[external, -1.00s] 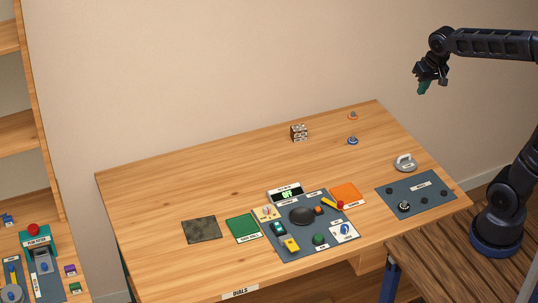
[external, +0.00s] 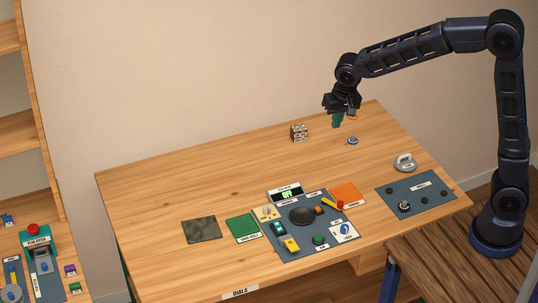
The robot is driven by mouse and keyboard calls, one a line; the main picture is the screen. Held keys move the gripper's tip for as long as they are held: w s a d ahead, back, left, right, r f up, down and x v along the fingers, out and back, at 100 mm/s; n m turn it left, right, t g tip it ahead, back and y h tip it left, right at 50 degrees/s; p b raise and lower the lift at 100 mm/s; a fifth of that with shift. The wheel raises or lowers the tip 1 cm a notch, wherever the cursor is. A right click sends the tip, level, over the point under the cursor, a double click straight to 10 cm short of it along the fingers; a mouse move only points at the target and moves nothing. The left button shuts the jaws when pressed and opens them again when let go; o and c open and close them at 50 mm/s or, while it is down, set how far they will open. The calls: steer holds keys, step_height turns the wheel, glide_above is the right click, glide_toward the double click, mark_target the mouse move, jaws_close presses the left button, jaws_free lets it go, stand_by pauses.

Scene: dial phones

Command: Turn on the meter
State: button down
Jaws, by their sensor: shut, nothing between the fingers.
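The meter (external: 286,194) is a small white-framed box with a dark screen and green characters that seem to read "OFF". It stands at the back edge of a dark blue-grey panel (external: 273,249) on the wooden table. The panel bears a black round dial (external: 301,216), a yellow-and-red lever (external: 333,203), a green knob (external: 319,239), a yellow piece (external: 290,246) and a white plate with a blue dial (external: 344,231). My gripper (external: 337,122) is shut and empty, pointing down above the table's back right part, well apart from the panel.
A brown patterned cube (external: 299,133) and a blue-and-white ring (external: 353,141) lie near my gripper. A grey weight with a handle (external: 405,163) and a second panel (external: 428,188) lie at the right. Green (external: 243,229) and orange (external: 346,193) mats flank the main panel. The table's left part is clear.

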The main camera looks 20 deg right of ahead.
steer(key=s+a+f, duration=0.3)
steer(key=a+f, duration=0.3)
steer(key=a, duration=0.5)
glide_above(278, 223)
steer(key=s, duration=0.3)
step_height(278, 223, down, 8)
steer(key=shift+s+a+h, duration=0.1)
steer(key=shift+s+h, duration=0.1)
steer(key=shift+h, duration=0.1)
steer(key=w+f, duration=0.1)
steer(key=f, duration=0.8)
steer(key=w+f, duration=0.1)
steer(key=f, duration=0.3)
steer(key=shift+w+f, duration=0.35)
steer(key=shift+w+f, duration=0.1)
